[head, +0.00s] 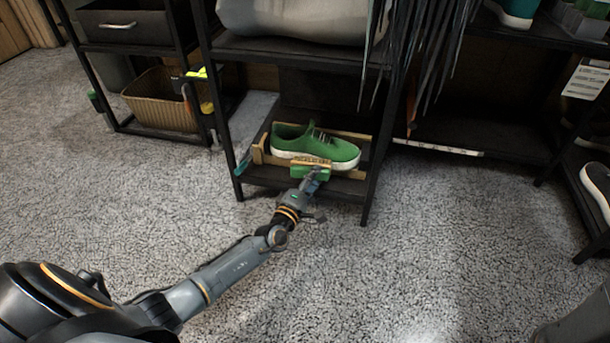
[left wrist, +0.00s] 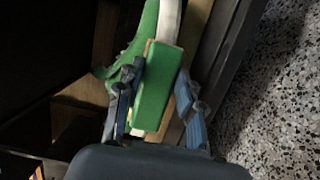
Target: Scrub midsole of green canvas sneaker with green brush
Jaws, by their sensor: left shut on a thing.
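A green canvas sneaker (head: 315,146) with a white midsole sits in a wooden tray (head: 258,152) on the low shelf, toe to the right. My left gripper (head: 312,180) is shut on the green brush (head: 310,171), whose bristle side faces the near side of the sneaker. The brush lies at or very near the midsole; I cannot tell whether the bristles touch it. In the left wrist view the brush (left wrist: 154,85) stands between the two fingers, with the sneaker (left wrist: 148,25) just beyond. My right gripper is not in view.
Dark shelf posts (head: 378,150) stand on both sides of the tray. Grey strips (head: 425,50) hang at upper right. A wicker basket (head: 160,97) is on the left rack. Another shoe (head: 598,185) is at far right. The carpet (head: 440,240) in front is clear.

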